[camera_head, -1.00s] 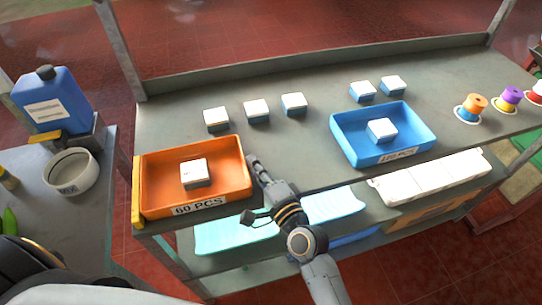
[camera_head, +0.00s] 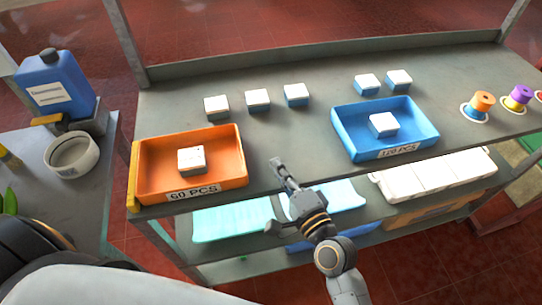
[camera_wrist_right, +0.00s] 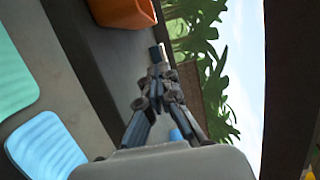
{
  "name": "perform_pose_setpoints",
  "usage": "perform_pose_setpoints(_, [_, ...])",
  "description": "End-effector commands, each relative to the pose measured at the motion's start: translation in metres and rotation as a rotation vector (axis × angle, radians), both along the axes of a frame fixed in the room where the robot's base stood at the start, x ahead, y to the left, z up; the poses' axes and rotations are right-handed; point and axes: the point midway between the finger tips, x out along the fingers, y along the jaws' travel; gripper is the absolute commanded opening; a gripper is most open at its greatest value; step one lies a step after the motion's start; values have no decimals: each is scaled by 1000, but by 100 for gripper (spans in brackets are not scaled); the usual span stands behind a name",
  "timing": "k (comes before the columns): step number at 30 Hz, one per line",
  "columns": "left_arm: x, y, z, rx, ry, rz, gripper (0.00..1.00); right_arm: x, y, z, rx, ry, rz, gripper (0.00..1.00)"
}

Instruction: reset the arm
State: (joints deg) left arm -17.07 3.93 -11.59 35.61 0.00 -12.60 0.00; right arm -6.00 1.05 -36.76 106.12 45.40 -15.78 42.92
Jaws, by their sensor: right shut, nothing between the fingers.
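My right gripper (camera_head: 277,165) is over the front part of the grey table, between the orange tray and the blue tray. It is shut and empty. In the right wrist view its closed fingers (camera_wrist_right: 159,72) point toward the upper middle, with an orange tray part (camera_wrist_right: 122,12) beyond. My left gripper is not in view; part of my own body fills the lower left of the head view.
The orange tray (camera_head: 240,150) and the blue tray (camera_head: 432,133) each hold one white-topped block. Several similar blocks (camera_head: 258,99) stand behind. Spools (camera_head: 483,102) are at right. A blue jug (camera_head: 52,85) and white bowl (camera_head: 73,160) are at left. Pale pads (camera_head: 232,215) lie below.

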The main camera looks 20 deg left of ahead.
Motion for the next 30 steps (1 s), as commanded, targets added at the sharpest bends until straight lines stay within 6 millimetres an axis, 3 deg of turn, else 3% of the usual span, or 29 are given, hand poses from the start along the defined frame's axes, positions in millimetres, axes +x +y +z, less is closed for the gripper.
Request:
perform_pose_setpoints(7, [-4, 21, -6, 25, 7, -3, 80, -24, -27, -2, -1, 1, -1, 0])
perform_pose_setpoints(16, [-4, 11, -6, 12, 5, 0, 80, -29, -32, -1, -6, 0, 0, 0])
perform_pose_setpoints(20, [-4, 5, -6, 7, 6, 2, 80, -33, -41, -9, -108, -28, 15, 0])
perform_pose_setpoints(23, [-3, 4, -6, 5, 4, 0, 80, -43, -60, -27, -307, -70, 47, 0])
perform_pose_setpoints(25, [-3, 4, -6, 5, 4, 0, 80, -52, -83, -46, -500, -93, 80, 0])
perform_pose_setpoints(30, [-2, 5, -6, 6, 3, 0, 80, -82, -162, -93, -969, -78, 183, 0])
